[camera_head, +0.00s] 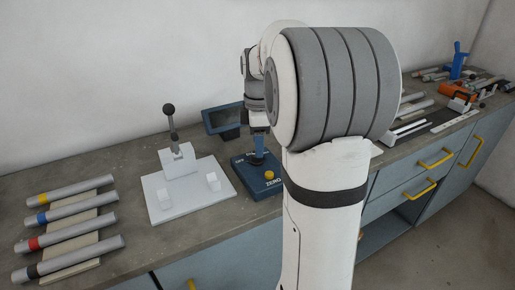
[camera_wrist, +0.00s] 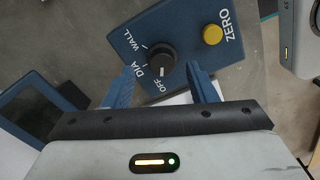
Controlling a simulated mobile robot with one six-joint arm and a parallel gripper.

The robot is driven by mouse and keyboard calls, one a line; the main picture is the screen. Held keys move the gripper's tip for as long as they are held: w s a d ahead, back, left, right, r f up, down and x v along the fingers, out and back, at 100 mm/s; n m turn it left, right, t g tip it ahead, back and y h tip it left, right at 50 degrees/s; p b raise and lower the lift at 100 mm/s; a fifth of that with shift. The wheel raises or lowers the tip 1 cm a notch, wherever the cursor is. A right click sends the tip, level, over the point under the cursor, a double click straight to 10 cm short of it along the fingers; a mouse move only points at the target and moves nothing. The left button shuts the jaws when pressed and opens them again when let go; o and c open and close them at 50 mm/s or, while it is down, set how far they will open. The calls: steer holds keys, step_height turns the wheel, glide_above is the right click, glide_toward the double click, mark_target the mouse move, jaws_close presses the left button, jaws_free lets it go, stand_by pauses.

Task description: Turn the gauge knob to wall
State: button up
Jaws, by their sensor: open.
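The blue gauge box (camera_head: 265,188) stands on the bench, and it also shows in the wrist view (camera_wrist: 195,62). Its black knob (camera_wrist: 160,58) sits among the printed labels WALL, DIA and OFF. The white mark on the knob points toward OFF. A yellow button (camera_wrist: 212,35) is beside the word ZERO. My gripper (camera_wrist: 161,72) is open, with one blue finger on each side of the knob's near side in the wrist view. I cannot tell whether the fingers touch it. In the head view my arm hides the knob and part of the box.
A blue-framed screen (camera_head: 223,120) stands behind the box. A white fixture (camera_head: 180,192) with a ball-topped lever is to its left. Several banded tubes (camera_head: 75,216) lie on a rack at the far left. Tools and an orange item (camera_head: 458,91) lie at the right end.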

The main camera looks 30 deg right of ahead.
steer(key=shift+a+f, duration=0.2)
steer(key=shift+f, duration=1.35)
steer(key=shift+c, duration=0.4)
